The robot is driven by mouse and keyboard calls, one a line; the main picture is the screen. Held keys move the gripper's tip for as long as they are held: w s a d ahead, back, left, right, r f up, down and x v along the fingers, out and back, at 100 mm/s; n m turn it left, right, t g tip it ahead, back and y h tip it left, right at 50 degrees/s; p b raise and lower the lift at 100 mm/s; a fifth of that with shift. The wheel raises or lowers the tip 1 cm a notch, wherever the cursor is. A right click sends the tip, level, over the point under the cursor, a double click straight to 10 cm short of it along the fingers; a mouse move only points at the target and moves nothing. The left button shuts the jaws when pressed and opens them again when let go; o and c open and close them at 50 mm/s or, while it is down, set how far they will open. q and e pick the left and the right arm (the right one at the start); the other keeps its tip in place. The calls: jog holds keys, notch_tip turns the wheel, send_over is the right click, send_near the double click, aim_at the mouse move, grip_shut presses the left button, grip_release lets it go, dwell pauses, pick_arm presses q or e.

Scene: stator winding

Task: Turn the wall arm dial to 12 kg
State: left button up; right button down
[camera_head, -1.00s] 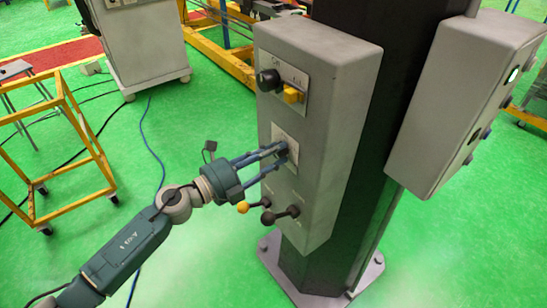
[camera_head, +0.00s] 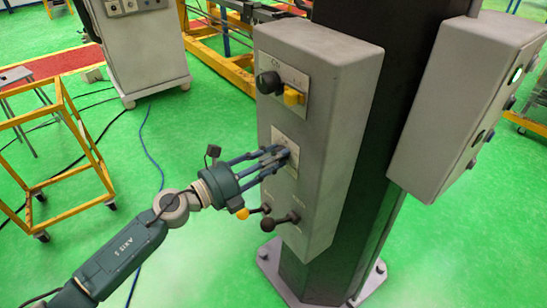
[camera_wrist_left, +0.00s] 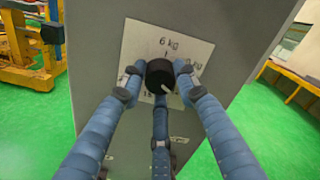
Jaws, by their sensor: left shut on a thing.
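The dial (camera_wrist_left: 160,76) is a small black knob on a white label plate (camera_wrist_left: 185,46) on the grey control box. A white mark on the knob points to the lower right in the left wrist view. The plate reads "6 kg" at the top; another "kg" marking at the right is partly hidden by a finger, and the lower markings are mostly covered. My left gripper (camera_head: 281,156) has its three blue fingers shut around the dial. My right gripper is not in view.
The grey box (camera_head: 325,130) is mounted on a dark column. Above the dial are a black knob (camera_head: 268,82) and a yellow switch (camera_head: 293,97). Below it are two levers, one yellow-tipped (camera_head: 243,213) and one dark (camera_head: 268,224), close under my gripper.

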pick_arm(q)
jog(key=shift+s+f, duration=0.1)
jog(key=shift+f, duration=0.05)
jog(key=o, duration=1.2)
jog(key=shift+d, duration=0.1)
jog(key=shift+c, duration=0.2)
jog(key=v, duration=1.2)
